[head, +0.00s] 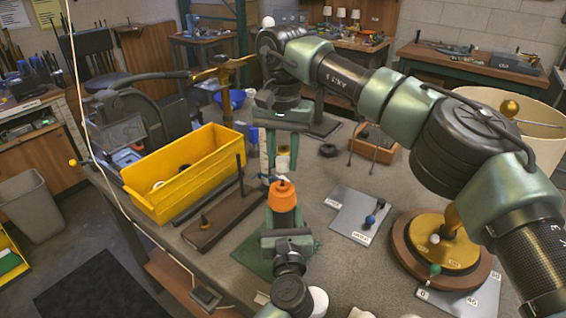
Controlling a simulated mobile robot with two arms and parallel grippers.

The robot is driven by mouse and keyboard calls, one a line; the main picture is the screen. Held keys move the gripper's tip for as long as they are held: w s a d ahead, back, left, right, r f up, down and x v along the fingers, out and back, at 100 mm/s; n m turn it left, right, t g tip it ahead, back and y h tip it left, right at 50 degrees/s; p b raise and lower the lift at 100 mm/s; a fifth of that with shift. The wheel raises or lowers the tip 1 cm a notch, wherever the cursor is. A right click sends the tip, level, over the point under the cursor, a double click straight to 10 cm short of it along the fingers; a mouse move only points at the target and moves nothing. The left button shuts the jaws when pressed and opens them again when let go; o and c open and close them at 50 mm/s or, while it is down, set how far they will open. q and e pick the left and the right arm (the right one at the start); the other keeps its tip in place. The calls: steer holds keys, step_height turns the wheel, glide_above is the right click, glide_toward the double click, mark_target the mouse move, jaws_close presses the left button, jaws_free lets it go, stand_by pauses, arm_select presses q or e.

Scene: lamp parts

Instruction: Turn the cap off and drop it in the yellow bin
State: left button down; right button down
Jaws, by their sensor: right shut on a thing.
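My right gripper (281,155) points down over the middle of the bench. It is shut on a small yellow-and-white piece (284,160), which looks like the cap, partly hidden between the fingers. Below it in the picture stands an orange bottle-like part (283,197) with a small nub on top. It looks apart from the piece in my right gripper. My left gripper (284,214) comes from the bottom, with its fingers on both sides of the orange part's lower body. The yellow bin (190,182) stands to the left, open at the top, with a few small items inside.
A dark block (215,222) with upright pegs lies between the bin and the orange part. A grey plate (350,212) with small knobs, a round wood-and-brass base (449,243) and a lampshade (535,130) are to the right. A cable hangs at the left.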

step_height(320, 180, up, 2)
steer(key=shift+r, duration=0.15)
arm_select(q)
steer(key=c, duration=0.6)
jaws_free()
steer(key=shift+s, duration=0.1)
